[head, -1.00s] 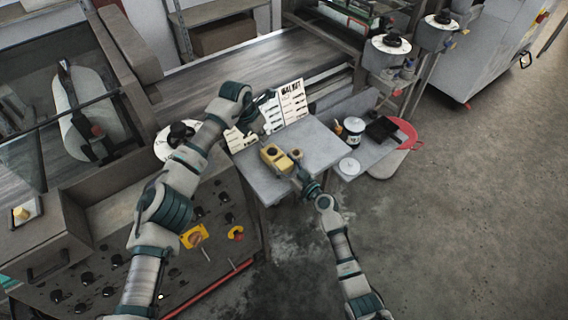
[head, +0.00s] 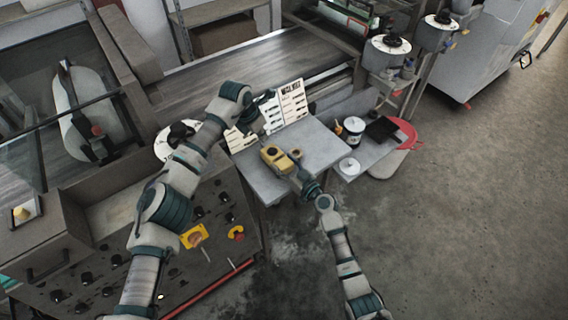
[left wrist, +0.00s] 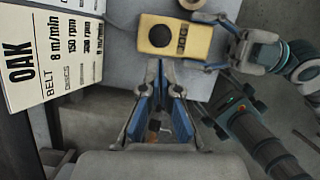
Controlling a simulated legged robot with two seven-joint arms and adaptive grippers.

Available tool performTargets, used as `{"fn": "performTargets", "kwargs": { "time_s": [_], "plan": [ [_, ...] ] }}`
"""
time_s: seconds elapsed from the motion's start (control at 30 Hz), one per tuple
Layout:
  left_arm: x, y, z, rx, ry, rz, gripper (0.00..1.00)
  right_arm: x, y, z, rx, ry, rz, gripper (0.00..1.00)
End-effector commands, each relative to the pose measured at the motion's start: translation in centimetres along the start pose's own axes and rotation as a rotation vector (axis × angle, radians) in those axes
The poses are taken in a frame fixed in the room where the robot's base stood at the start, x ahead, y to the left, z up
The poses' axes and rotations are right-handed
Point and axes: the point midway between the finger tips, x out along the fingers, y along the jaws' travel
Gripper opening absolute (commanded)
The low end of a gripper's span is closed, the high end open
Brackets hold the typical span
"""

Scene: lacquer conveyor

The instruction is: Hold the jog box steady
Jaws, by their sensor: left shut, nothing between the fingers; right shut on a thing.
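The yellow jog box (head: 276,157) sits on the small grey table (head: 321,146); in the left wrist view its face (left wrist: 160,36) shows a dark round button and a row of dark marks. My right gripper (head: 293,171) is shut on the jog box at its near right side; in the left wrist view its fingers (left wrist: 222,42) reach the box's right edge. My left gripper (head: 259,124) is over the table's back left part, near the cards. In the left wrist view its blue-lined fingers (left wrist: 162,76) are shut and empty, apart from the box.
Speed cards stand at the table's back, one headed OAK (left wrist: 48,52). A small brown round thing (head: 296,153) lies beside the box. A control panel (head: 150,268) is at lower left.

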Motion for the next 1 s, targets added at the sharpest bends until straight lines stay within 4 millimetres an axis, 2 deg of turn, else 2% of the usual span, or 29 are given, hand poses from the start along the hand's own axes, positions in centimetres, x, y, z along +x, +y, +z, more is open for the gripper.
{"fn": "performTargets", "kwargs": {
  "time_s": [0.17,0.3,0.5,0.63,1.0],
  "plan": [
    [-0.1,0.5,0.4,0.026,-0.023,0.048,0.0,0.0,0.0,0.0,0.0,0.0,0.0,0.2],
    [-0.3,1.4,1.6,0.124,-0.109,0.2,0.0,0.0,0.0,0.0,0.0,0.0,0.0,0.2],
    [-0.6,0.7,3.4,0.296,-0.249,0.368,0.0,0.0,0.0,0.0,0.0,0.0,0.0,0.2],
    [-0.6,-0.2,3.9,0.357,-0.299,0.405,0.0,0.0,0.0,0.0,0.0,0.0,0.0,0.2],
    [-0.5,-0.4,3.9,0.368,-0.308,0.411,0.0,0.0,0.0,0.0,0.0,0.0,0.0,0.2]
  ]
}}
